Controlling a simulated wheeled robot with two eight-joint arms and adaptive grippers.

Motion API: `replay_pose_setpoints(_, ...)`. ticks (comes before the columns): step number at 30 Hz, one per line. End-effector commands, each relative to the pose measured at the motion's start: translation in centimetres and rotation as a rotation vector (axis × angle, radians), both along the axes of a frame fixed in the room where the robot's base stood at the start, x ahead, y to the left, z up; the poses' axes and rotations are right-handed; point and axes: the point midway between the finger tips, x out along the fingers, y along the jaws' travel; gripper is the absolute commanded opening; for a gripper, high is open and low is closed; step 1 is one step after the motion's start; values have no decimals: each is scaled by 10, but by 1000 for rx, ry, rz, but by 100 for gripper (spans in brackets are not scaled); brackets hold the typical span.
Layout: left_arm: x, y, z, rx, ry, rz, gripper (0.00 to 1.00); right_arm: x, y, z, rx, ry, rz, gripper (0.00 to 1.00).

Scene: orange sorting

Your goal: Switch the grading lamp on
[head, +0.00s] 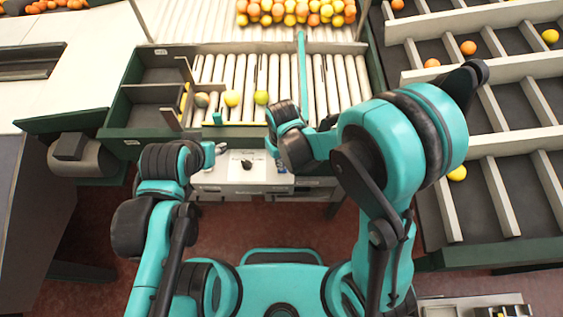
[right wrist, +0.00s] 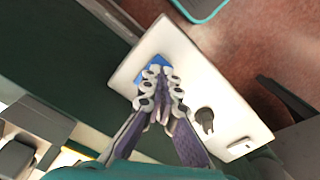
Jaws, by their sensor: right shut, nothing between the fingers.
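A white control panel (head: 238,178) is at the front of the roller table in the head view, with a black knob (head: 247,163) on it. In the right wrist view the panel (right wrist: 185,75) also shows the knob (right wrist: 205,118) and a blue patch (right wrist: 150,76). My right gripper (right wrist: 161,88) is shut and empty, its fingertips over the blue patch and partly hiding it. I cannot tell whether they touch it. My left gripper (head: 214,151) is just left of the panel; its fingers are too small to read. I cannot make out the grading lamp.
The roller table (head: 322,85) carries several oranges and yellow fruit, with a yellow one (head: 232,98) near the front. A green box with compartments (head: 155,95) stands left. A divided rack (head: 487,170) with fruit stands right. My right arm covers part of the table.

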Motion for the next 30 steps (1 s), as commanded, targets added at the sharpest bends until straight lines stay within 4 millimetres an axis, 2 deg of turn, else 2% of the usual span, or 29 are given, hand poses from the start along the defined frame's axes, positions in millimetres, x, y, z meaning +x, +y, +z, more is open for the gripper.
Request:
replay_pose_setpoints(1, 0, 0, 6, 0, 0, 0, 40, 0, 0, 7, 0, 0, 0, 0)
replay_pose_setpoints(18, 0, 0, 37, 0, 0, 0, 40, 0, 0, 55, 0, 0, 0, 0)
replay_pose_setpoints(30, 0, 0, 39, 0, 0, 0, 40, 0, 0, 58, 0, 0, 0, 0)
